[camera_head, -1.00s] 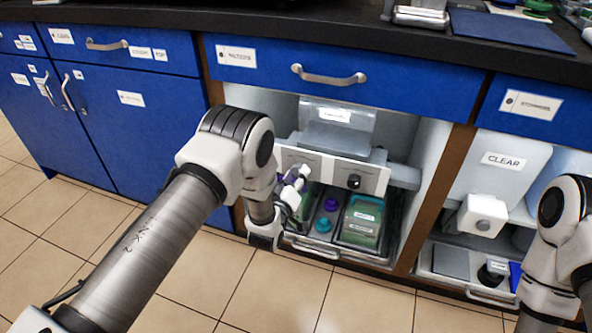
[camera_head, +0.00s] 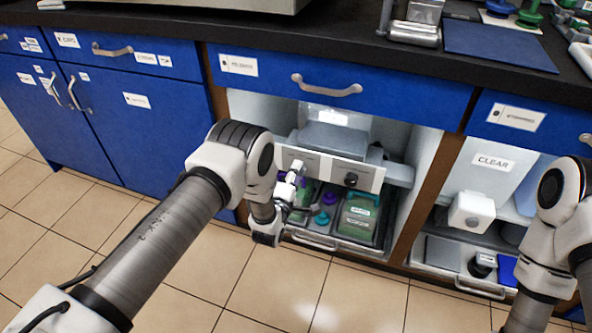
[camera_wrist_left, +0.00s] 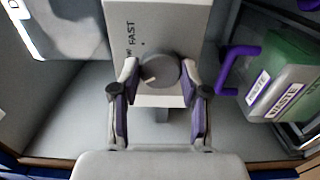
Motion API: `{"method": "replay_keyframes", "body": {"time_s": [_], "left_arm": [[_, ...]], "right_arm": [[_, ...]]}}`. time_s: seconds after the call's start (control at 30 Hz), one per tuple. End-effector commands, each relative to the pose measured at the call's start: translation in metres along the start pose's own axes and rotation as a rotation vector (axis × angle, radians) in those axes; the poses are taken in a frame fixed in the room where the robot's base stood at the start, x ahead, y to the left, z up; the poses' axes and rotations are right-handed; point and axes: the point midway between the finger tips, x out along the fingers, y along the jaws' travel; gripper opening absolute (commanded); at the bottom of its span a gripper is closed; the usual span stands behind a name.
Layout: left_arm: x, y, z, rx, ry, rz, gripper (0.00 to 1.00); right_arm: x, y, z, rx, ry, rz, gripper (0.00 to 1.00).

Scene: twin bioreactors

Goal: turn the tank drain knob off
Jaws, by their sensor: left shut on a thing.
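My left gripper (camera_head: 291,186) is at the left end of a pale control panel (camera_head: 325,171) in the open cabinet. In the left wrist view my left gripper (camera_wrist_left: 159,78) is shut on a round grey knob (camera_wrist_left: 160,68) with a light pointer mark, its fingers on either side. "FAST" is printed on the panel beside the knob. In the head view this knob is hidden by the gripper. A second, dark knob (camera_head: 350,180) on the panel's right part is free. My right arm shows at the right edge; its gripper is out of view.
Below the panel, a tray (camera_head: 315,240) holds a green container (camera_head: 358,215) and purple and teal handled items. In the wrist view a container with a purple handle (camera_wrist_left: 232,65) is close right of the gripper. A blue drawer (camera_head: 340,85) overhangs the bay.

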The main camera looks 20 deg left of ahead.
Motion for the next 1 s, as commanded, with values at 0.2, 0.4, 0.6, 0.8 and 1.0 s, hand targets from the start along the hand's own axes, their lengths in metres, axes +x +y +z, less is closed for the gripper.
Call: {"method": "replay_keyframes", "body": {"time_s": [0.2, 0.4, 0.6, 0.8, 1.0], "left_arm": [[-0.0001, 0.0011, -0.0001, -0.127, 0.0, -0.001, 0.1], [0.0001, 0.0005, -0.0002, -0.192, 0.0, 0.0, 0.1], [0.0001, -0.0001, -0.0002, -0.214, 0.0, 0.0, 0.1], [0.0, -0.0003, -0.0002, -0.215, 0.0, 0.0, 0.1], [0.0, -0.0002, -0.0003, -0.214, 0.001, -0.001, 0.7]], "right_arm": [[-0.0084, -0.0001, 0.0, 0.0, 0.0, 0.0, 0.4], [-0.0109, -0.0001, 0.0, 0.0, 0.0, 0.0, 0.4], [-0.0114, -0.0001, 0.0, 0.0, 0.0, 0.0, 0.4], [-0.0113, -0.0001, 0.0, 0.0, 0.0, 0.0, 0.4], [-0.0113, -0.0001, 0.0, 0.0, 0.0, 0.0, 0.4]]}}
